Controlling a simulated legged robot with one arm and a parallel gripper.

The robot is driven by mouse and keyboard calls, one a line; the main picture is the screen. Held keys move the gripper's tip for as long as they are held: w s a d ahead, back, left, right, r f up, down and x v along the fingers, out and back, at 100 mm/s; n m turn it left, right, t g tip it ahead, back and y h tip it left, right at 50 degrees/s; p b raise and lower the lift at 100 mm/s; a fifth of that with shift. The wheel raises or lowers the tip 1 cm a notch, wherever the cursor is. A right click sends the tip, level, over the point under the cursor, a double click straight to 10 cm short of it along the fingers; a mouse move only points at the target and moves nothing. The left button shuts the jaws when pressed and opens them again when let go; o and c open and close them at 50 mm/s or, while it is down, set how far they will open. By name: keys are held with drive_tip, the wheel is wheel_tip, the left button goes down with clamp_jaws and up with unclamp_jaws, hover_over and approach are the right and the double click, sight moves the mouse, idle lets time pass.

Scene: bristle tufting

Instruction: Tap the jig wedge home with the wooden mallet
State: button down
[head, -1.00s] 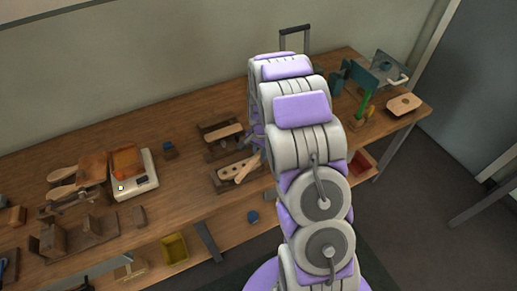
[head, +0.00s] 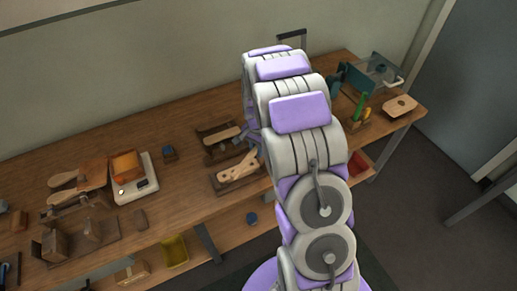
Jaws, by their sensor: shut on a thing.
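My gripper (head: 251,137) shows only in part at the left of my arm, above the middle of the bench. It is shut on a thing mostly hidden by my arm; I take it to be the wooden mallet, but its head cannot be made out. Just below is a dark wooden jig (head: 222,188) with a pale, holed wooden block (head: 237,170) in it. A pale piece by the block's right end lies close to the gripper; whether it touches is unclear. I cannot pick out the wedge.
A second dark holder (head: 208,130) with a pale piece stands just behind. A white scale (head: 147,188) with an orange block is to the left, beside wooden brush pieces (head: 62,180). A green clamp-like tool (head: 359,105) and a wooden block (head: 400,107) are at the right end.

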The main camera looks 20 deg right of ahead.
drive_tip(key=shift+a+r, duration=0.4)
drive_tip(key=shift+a, duration=0.1)
drive_tip(key=shift+r+p, duration=0.35)
drive_tip(key=shift+r, duration=0.45)
drive_tip(key=shift+d+r+p, duration=0.45)
drive_tip(key=shift+d+r, duration=0.1)
drive_tip(key=shift+r, duration=0.3)
